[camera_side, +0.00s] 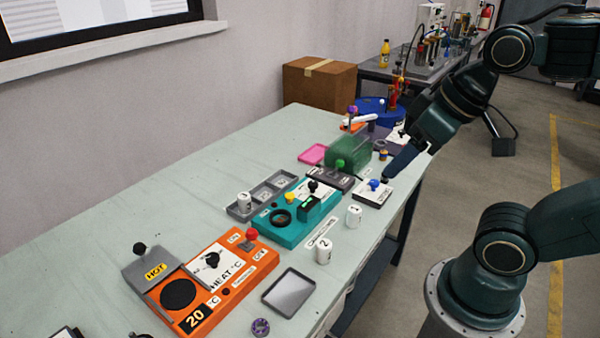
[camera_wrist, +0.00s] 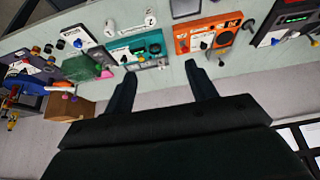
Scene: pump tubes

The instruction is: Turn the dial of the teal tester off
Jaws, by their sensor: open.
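The teal tester (camera_side: 288,229) sits mid-table in the side view, with a round black socket, a yellow knob and a small green-lit display. A black knob (camera_side: 313,186) stands on its far part; I cannot read its setting. The teal tester also shows in the wrist view (camera_wrist: 128,47), beyond my left-hand finger. My gripper (camera_wrist: 157,69) is open and empty, its two fingers spread apart. In the side view my gripper (camera_side: 387,180) is right of the tester, near a white box with a blue knob (camera_side: 374,184), above the table's right edge.
An orange heater (camera_side: 240,283) with a dial and red knob stands in front left of the tester. White numbered cups (camera_side: 323,253) stand to its right. A grey tray (camera_side: 290,293) lies near the front edge. A green translucent block (camera_side: 346,152) stands behind. The table's left side is clear.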

